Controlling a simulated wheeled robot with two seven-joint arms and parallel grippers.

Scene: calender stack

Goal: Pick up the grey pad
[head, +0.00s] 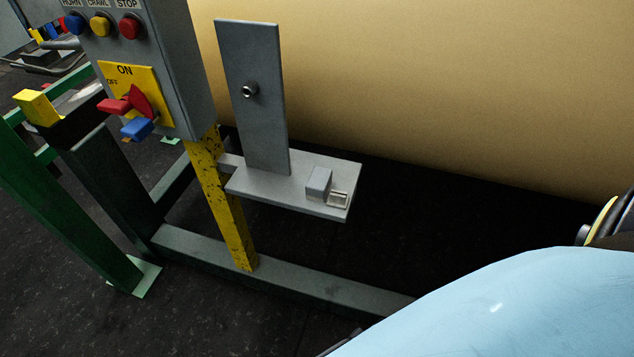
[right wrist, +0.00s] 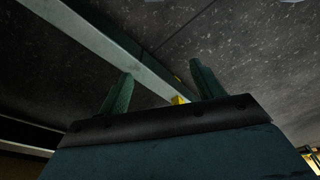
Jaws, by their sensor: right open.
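A small grey block (head: 318,183), which looks like the grey pad, sits on the pale metal shelf (head: 270,188) at the foot of an upright grey plate. A small light, open-topped holder (head: 338,199) is beside it at the shelf's front right corner. My right gripper (right wrist: 161,69) shows in the right wrist view with its two dark green fingers spread and nothing between them. The pad cannot be made out in that view. My right gripper is not seen in the head view, where only my light blue arm shows at the lower right. My left gripper is in neither view.
A large tan roller (head: 430,80) fills the back. A floor beam (head: 290,275) runs below.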

